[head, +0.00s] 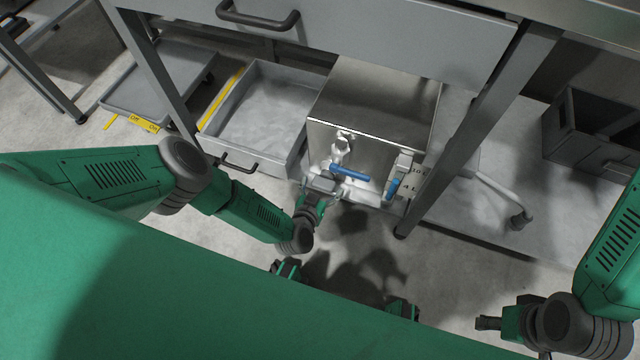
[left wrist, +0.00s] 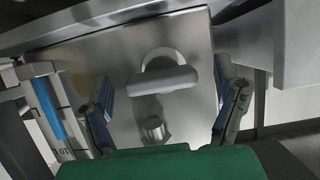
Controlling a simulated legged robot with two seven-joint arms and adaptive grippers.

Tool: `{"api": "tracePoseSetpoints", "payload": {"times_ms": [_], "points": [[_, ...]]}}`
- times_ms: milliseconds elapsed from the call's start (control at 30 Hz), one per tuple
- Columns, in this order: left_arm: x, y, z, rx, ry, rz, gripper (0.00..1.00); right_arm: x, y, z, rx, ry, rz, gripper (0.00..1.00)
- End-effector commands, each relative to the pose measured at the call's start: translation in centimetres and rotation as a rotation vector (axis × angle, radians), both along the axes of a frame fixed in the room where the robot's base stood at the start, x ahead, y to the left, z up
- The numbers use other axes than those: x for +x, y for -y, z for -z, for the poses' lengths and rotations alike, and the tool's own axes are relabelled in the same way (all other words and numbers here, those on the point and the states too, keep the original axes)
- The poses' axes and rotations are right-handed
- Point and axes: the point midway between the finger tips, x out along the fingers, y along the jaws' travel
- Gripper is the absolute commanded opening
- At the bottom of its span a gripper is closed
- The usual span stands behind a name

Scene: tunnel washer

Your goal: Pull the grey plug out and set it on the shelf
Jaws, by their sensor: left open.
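In the left wrist view the grey plug (left wrist: 168,80) has a thick rounded crossbar in front of a round collar. It sits in the steel face of a box (left wrist: 180,38). My left gripper (left wrist: 165,108) is open, with one finger on each side of the plug and visible gaps to it. In the head view my left gripper (head: 322,186) is at the front of the steel box (head: 375,100); the plug cannot be made out clearly there. My right gripper (head: 488,323) is low at the right, away from the box; its opening is unclear.
A metal knob (left wrist: 154,129) is near the plug. A gauge with a blue strip (head: 392,188) is beside it. An open drawer (head: 265,100) stands left; a grey shelf (head: 485,225) lies right, with a dark crate (head: 590,140).

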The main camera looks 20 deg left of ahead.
Motion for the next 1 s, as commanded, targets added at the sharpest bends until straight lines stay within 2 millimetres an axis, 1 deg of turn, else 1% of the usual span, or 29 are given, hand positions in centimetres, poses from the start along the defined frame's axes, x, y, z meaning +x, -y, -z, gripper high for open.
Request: {"api": "tracePoseSetpoints", "payload": {"times_ms": [367,400,467,500,533,567,600,633,667,700,767,800,1000], "points": [[-0.1,0.14,0.23,-0.001,-0.001,-0.001,0.83,-0.04,0.01,0.14,0.0,-0.001,0.0,0.4],[-0.1,0.14,0.23,-0.001,-0.001,0.0,0.76,-0.04,0.01,0.14,0.0,-0.001,0.0,0.4],[-0.1,0.14,0.23,-0.001,-0.001,0.0,0.55,-0.04,0.01,0.14,0.0,-0.001,0.0,0.4],[-0.1,0.14,0.23,-0.001,-0.001,0.0,0.41,-0.04,0.01,0.15,0.0,-0.001,0.0,0.4],[-0.09,0.13,0.23,-0.001,-0.001,0.0,0.3,-0.04,0.0,0.15,0.0,-0.001,0.0,0.4],[-0.09,0.13,0.23,-0.001,-0.001,0.0,0.27,-0.04,0.0,0.15,0.0,-0.001,0.0,0.4],[-0.09,0.14,0.23,-0.001,-0.001,0.0,0.27,-0.04,0.0,0.15,0.0,-0.001,0.0,0.4],[-0.09,0.14,0.23,-0.001,-0.001,0.0,0.54,-0.04,0.0,0.15,0.0,-0.001,0.0,0.4],[-0.09,0.14,0.23,-0.001,-0.001,0.0,0.43,-0.03,0.0,0.15,0.0,-0.001,0.0,0.4],[-0.09,0.14,0.23,-0.001,-0.001,0.0,0.29,-0.04,0.0,0.15,0.0,-0.001,0.0,0.4],[-0.09,0.13,0.23,-0.001,-0.001,0.0,0.08,-0.03,0.0,0.15,0.0,-0.001,0.0,0.4],[-0.09,0.13,0.23,-0.001,-0.001,0.0,0.05,-0.03,0.0,0.15,0.0,-0.001,0.0,0.4],[-0.08,0.13,0.23,-0.001,-0.001,-0.001,0.05,-0.03,0.0,0.15,0.0,-0.001,0.0,0.4]]}}
